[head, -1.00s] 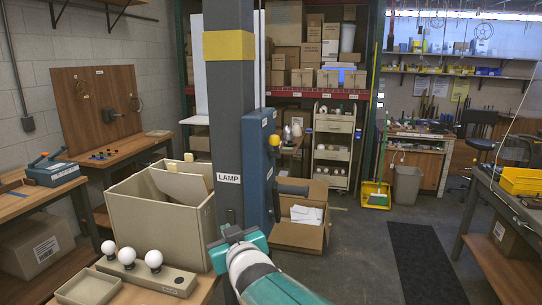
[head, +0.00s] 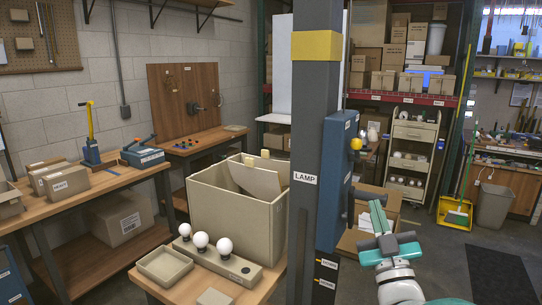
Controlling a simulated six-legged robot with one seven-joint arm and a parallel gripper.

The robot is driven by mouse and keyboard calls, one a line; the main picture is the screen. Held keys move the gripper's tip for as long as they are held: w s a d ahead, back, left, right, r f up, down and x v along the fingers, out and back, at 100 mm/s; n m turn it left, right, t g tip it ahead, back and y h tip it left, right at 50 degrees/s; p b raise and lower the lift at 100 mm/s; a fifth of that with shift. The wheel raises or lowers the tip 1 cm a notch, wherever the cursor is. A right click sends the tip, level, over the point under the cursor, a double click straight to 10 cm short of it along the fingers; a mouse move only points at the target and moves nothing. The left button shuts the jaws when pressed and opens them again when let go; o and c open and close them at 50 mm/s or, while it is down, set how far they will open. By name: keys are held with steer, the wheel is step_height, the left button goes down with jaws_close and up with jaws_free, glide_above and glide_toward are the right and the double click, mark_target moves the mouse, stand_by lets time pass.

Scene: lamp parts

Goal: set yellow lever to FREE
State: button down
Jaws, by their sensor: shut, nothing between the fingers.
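A yellow lever (head: 90,119) stands nearly upright on a blue base (head: 91,153) on the wooden bench at the left. No FREE mark is readable there. A yellow knob (head: 356,144) also shows on the blue box (head: 336,180) mounted on the column.
The grey column (head: 312,120) labelled LAMP stands mid-view. A beige bin (head: 237,210) and a bulb holder (head: 217,262) sit on the near table. A blue-and-grey device (head: 142,155) is right of the lever. Cartons (head: 65,182) lie left of it.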

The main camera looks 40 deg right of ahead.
mark_target(357, 149)
steer(key=x, duration=1.3)
steer(key=shift+w+d+r, duration=0.15)
steer(key=shift+w+r, duration=0.05)
steer(key=shift+w, duration=0.05)
steer(key=shift+w+r, duration=0.1)
